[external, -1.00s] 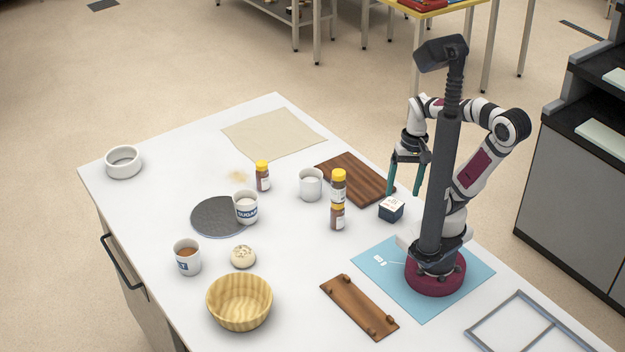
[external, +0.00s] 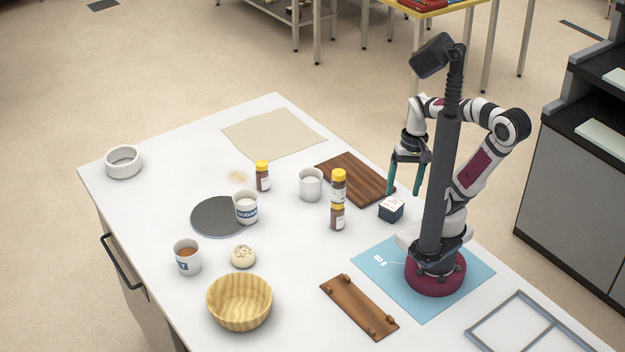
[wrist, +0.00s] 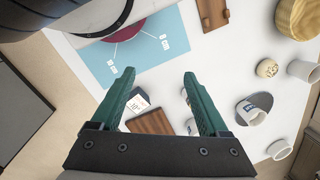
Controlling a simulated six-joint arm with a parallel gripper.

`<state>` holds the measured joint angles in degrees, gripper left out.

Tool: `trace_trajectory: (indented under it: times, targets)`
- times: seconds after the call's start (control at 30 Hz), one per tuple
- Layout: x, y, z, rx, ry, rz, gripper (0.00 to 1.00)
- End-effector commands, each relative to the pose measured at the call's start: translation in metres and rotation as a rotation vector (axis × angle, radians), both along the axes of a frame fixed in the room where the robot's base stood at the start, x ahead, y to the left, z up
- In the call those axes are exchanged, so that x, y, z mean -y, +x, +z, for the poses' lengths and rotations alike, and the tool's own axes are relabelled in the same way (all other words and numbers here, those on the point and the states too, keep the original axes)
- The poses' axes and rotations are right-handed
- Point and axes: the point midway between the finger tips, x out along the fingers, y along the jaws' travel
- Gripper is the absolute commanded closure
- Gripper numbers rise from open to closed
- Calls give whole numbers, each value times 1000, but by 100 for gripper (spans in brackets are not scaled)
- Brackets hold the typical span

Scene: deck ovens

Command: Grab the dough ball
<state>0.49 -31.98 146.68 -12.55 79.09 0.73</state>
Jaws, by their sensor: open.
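The dough ball (external: 243,256) is small, round and cream-coloured, with a speckled top. It sits on the white table between the wooden bowl and the sugar cup. In the wrist view the dough ball (wrist: 267,68) lies at the right, beyond the fingers. My gripper (external: 405,192) is open and empty, with green fingers pointing down. It is above the right side of the table, near the small dark-and-white box, well apart from the dough ball. In the wrist view the fingers of my gripper (wrist: 160,85) are spread wide.
The wooden bowl (external: 239,309), a cup with brown contents (external: 187,262) and the sugar cup (external: 246,211) on a dark round mat (external: 208,217) surround the dough ball. Stacked yellow-capped jars (external: 338,190), a white mug (external: 310,187) and the box (external: 391,209) stand between. A wooden rack (external: 359,307) lies in front.

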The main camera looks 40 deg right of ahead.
Motion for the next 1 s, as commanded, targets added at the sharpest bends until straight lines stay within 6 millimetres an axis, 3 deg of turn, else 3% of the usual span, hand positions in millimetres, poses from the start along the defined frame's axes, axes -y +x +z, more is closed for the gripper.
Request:
trace_trajectory:
  times: [0.2, 0.37, 0.57, 0.67, 0.77, 0.83, 0.9, 1.0]
  targets:
    - [0, 0, 0, 0, 0, 0, 22]
    - [0, 0, 0, 0, 0, 0, 0]
    - [0, 1, 0, 1, 0, 6, 0]
    - [-11, 32, 7, 35, -8, 152, 0]
    - [-58, 105, 12, 129, -24, 500, 0]
    - [-114, 153, 4, 211, -30, 768, 0]
    - [-174, 184, -11, 286, -32, 998, 0]
    - [-253, 203, -36, 377, -30, 1260, 0]
